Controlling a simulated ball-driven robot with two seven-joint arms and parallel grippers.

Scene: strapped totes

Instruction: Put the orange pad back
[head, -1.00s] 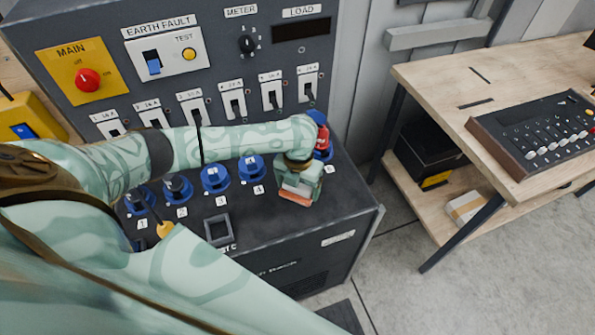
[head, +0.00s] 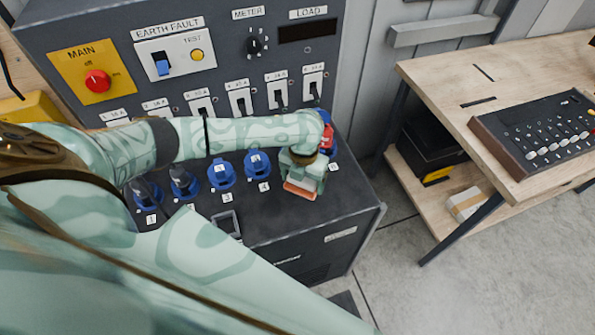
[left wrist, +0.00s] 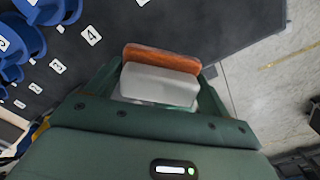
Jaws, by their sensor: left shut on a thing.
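The orange pad (left wrist: 160,57) is a flat orange layer on a pale grey block, seen in the left wrist view between my fingers. It also shows in the head view (head: 299,190), low at the gripper's front. My left gripper (head: 302,174) is shut on the block; it also shows in the left wrist view (left wrist: 160,88). It is over the dark sloped top of the panel, just right of the blue socket marked 4 (head: 257,163). I cannot tell whether the pad touches the panel. My right gripper is not in view.
Blue sockets line the panel, with a red plug (head: 327,138) behind my left wrist. Switches stand above them. An empty square frame (head: 227,224) sits on the panel's front. At right, a wooden bench (head: 440,90) holds a control box (head: 535,135); grey floor lies between.

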